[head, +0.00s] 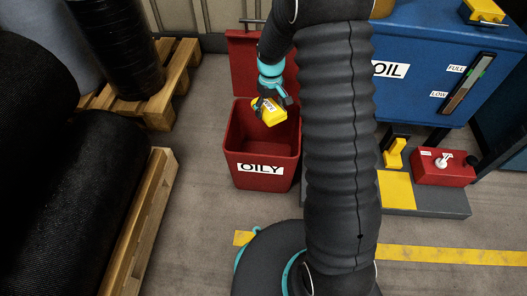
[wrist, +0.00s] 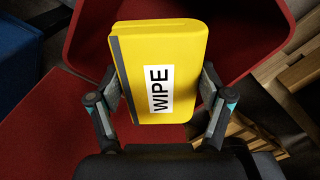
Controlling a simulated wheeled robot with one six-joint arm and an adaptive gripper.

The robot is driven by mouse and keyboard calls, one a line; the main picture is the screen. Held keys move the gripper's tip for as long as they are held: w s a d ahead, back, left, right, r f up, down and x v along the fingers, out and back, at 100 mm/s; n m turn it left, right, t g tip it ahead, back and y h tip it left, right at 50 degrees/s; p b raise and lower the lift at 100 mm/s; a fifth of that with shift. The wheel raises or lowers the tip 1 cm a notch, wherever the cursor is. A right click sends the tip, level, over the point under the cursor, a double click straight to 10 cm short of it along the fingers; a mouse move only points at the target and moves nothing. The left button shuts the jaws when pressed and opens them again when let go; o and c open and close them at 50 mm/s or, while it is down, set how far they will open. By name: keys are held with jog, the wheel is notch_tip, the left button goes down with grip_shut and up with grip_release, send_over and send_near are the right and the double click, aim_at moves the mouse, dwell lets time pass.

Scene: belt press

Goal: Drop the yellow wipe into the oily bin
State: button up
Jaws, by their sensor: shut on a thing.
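The yellow wipe (head: 268,112) is a folded yellow block with a grey edge stripe and a white label. In the wrist view the wipe (wrist: 190,62) has its label reading WIPE, and it sits between the two fingers of my gripper (wrist: 160,108). My gripper (head: 271,99) is shut on the wipe and holds it over the open mouth of the oily bin (head: 262,152). The bin is red, with a white OILY label on its front and its lid (head: 244,62) raised at the back. In the wrist view the bin's red wall (wrist: 262,28) shows behind the wipe.
A blue oil cabinet (head: 421,60) stands at the right, with a yellow-and-grey step (head: 400,190) and a red box (head: 442,168) by it. Wooden pallets (head: 140,215) with black rolls (head: 60,200) line the left. Grey floor is free before the bin.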

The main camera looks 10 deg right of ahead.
jog(key=shift+f, duration=0.35)
jog(key=o, duration=1)
jog(key=shift+o, duration=0.2)
jog(key=shift+r, duration=0.1)
notch_tip(320, 180, up, 12)
